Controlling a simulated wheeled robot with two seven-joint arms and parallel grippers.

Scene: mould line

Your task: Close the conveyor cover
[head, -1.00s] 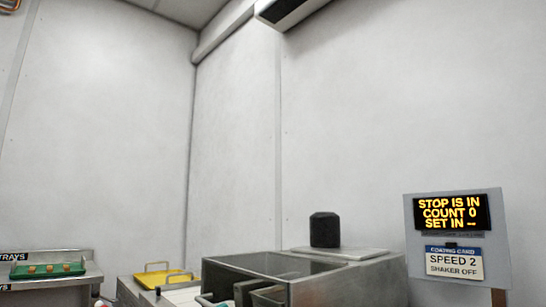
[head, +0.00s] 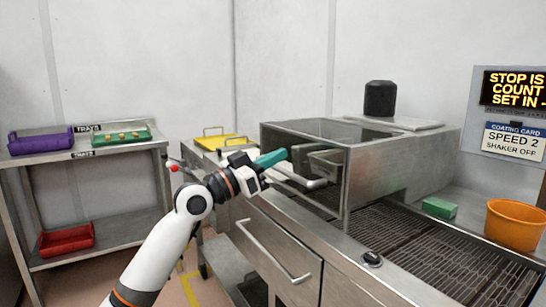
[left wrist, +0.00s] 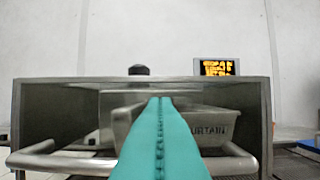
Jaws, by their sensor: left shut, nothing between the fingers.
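The steel conveyor cover (head: 395,170) is a box-like hood over the mesh conveyor (head: 440,245). Its near side looks open in the left wrist view (left wrist: 262,110), and whether a panel there is swung away I cannot tell. A metal bar handle (head: 318,184) runs low along that side; its bent ends show left and right in the left wrist view (left wrist: 40,148). A bin marked "CURTAIN" (left wrist: 215,128) sits inside, partly hidden by my fingers. My left gripper (head: 284,154), with teal fingers, is shut and empty in front of the opening, above the handle. My right gripper is out of view.
An orange bucket (head: 515,225) and green block (head: 438,208) are at the right. A drawer front with a long handle (head: 270,250) is below. A tray rack (head: 100,245) stands left.

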